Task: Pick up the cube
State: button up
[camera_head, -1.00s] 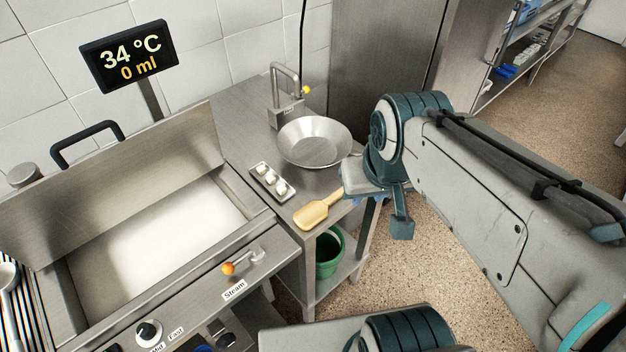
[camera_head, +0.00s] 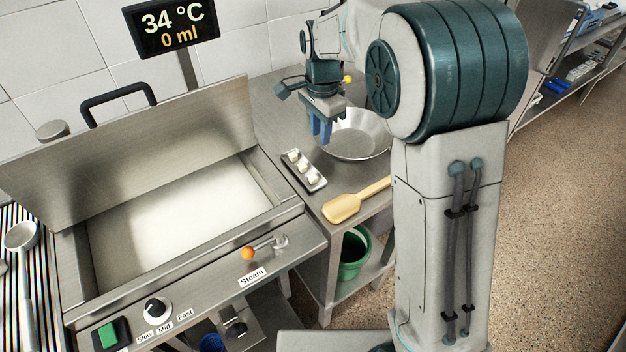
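Small white cubes (camera_head: 304,168) sit in a row in a narrow metal tray (camera_head: 317,183) on the steel side table, between the large pan and the round bowl. My gripper (camera_head: 321,137) points down above the table, just right of and behind the tray, in front of the bowl. Its two blue fingers stand apart with a gap, and nothing shows between them. It is not touching the cubes as far as I can see.
A wooden scoop (camera_head: 345,207) lies at the table's front edge. A green bucket (camera_head: 354,252) is on the shelf below. The large open pan (camera_head: 130,285) with its raised lid (camera_head: 140,150) fills the left.

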aim_at(314, 176)
jog(key=shift+m, duration=0.4)
jog(key=f, duration=0.5)
jog(key=a+f+p, duration=0.1)
jog(key=f, duration=0.4)
jog(key=w+f, duration=0.1)
jog(key=f, duration=0.4)
jog(key=shift+w+a+f+p, duration=0.1)
jog(key=shift+a+f+p, duration=0.1)
jog(key=shift+p, duration=0.2)
grip_shut()
